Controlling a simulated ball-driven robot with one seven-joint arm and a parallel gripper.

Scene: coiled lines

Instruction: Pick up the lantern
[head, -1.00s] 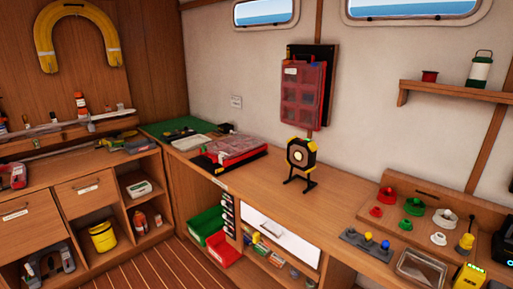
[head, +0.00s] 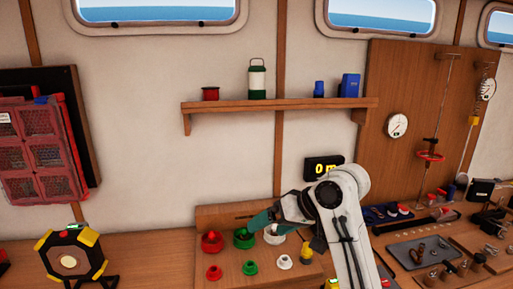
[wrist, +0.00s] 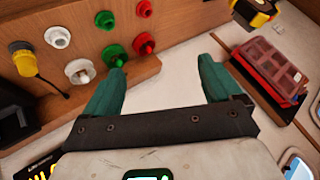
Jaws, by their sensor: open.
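The lantern (head: 257,78) is white with a green base and a green top under a wire handle. It stands upright on the wall shelf in the head view, between a red spool and blue items. I do not see it in the wrist view. My gripper (head: 259,222) is below the shelf, near the panel of coloured connectors, well apart from the lantern. In the wrist view my gripper (wrist: 165,78) shows two teal fingers spread wide with nothing between them.
The wooden shelf (head: 280,104) also holds a red spool (head: 211,94) and a blue box (head: 350,85). The connector panel (head: 225,219) is close to my gripper. A black-and-yellow work light (head: 70,255) stands at left. The wall between shelf and panel is mostly clear.

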